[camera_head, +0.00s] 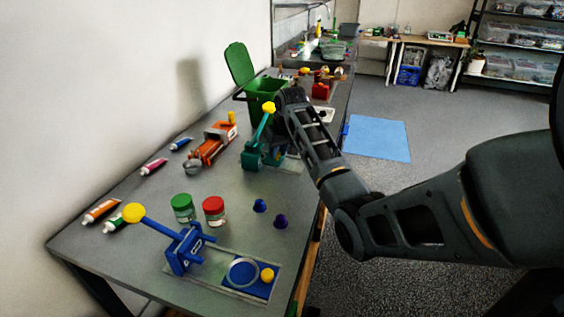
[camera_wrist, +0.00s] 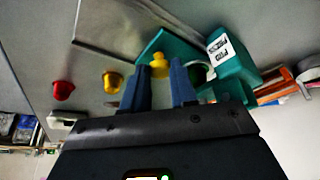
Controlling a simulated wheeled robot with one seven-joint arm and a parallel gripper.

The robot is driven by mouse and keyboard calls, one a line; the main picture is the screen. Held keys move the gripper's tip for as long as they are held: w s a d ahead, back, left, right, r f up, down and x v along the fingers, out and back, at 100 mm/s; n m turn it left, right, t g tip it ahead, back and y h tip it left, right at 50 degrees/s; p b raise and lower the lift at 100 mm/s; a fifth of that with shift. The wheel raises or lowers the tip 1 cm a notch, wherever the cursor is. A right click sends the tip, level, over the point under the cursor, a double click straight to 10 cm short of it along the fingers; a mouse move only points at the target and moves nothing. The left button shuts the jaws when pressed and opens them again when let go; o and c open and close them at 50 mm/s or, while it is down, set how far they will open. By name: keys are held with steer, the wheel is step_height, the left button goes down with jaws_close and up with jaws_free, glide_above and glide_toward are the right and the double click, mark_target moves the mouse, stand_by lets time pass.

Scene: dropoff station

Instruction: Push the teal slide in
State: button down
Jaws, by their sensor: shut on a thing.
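The teal press (camera_head: 252,157) stands mid-bench in the head view, its lever raised with a yellow ball (camera_head: 268,107) on top. In the wrist view its teal body (camera_wrist: 232,68) carries a white label. The teal slide (camera_wrist: 165,42) shows beside the body, with a yellow knob (camera_wrist: 159,66) on it. My gripper (camera_wrist: 159,78) has its two blue-grey fingers on either side of this knob and is shut on it. A dark green round thing (camera_wrist: 200,74) sits partly hidden behind the right finger. In the head view my arm hides the gripper and most of the slide.
An open green bin (camera_head: 262,92) stands behind the press. An orange machine (camera_head: 212,143) is to its left. The wrist view shows yellow (camera_wrist: 112,82) and red (camera_wrist: 63,90) cups.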

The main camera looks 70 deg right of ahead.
steer(key=shift+w, duration=0.15)
steer(key=c, duration=0.9)
jaws_free()
steer(key=shift+w, duration=0.1)
steer(key=shift+r, duration=0.1)
steer(key=v, duration=0.7)
steer(key=shift+a+r, duration=0.15)
steer(key=shift+r, duration=0.15)
